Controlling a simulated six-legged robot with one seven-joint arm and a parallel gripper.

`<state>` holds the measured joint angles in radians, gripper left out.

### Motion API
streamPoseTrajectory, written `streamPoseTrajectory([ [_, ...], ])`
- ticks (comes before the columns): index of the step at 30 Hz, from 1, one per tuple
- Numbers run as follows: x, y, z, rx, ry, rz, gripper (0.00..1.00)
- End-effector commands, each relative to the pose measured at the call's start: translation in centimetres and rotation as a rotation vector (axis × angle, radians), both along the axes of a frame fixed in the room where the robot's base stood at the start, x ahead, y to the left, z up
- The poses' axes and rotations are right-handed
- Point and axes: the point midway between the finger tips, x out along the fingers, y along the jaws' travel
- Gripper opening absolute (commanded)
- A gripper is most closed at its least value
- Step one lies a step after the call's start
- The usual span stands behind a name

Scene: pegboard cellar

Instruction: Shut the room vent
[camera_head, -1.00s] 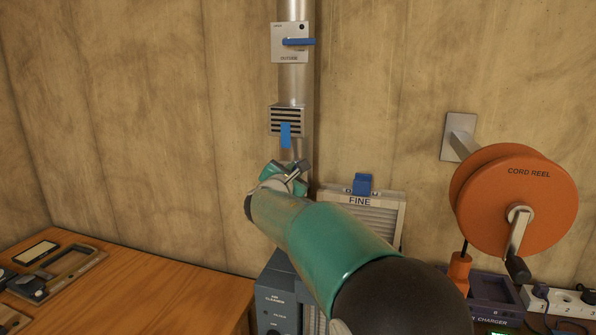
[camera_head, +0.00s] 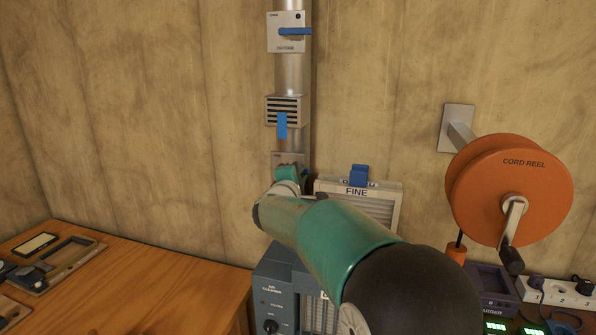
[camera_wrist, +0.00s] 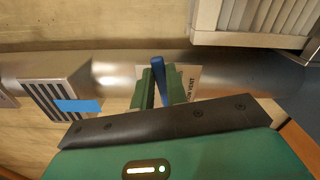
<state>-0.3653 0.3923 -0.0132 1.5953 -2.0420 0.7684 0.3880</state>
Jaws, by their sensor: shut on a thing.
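In the head view, my gripper (camera_head: 290,176) is at the pipe, below the slatted grille. Only the top of the room vent plate (camera_head: 289,158) shows there, and my gripper hides most of the lever.
A "FINE" filter (camera_head: 382,203) and blue air cleaner (camera_head: 272,292) stand close by my arm. The orange cord reel (camera_head: 535,190) is at right, the wooden bench (camera_head: 150,285) at left.

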Motion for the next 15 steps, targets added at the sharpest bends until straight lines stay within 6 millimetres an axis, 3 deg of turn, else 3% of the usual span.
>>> streamPoseTrajectory([
  [15,0.0,-0.2,-1.3,0.225,-0.073,0.0,0.0],
])
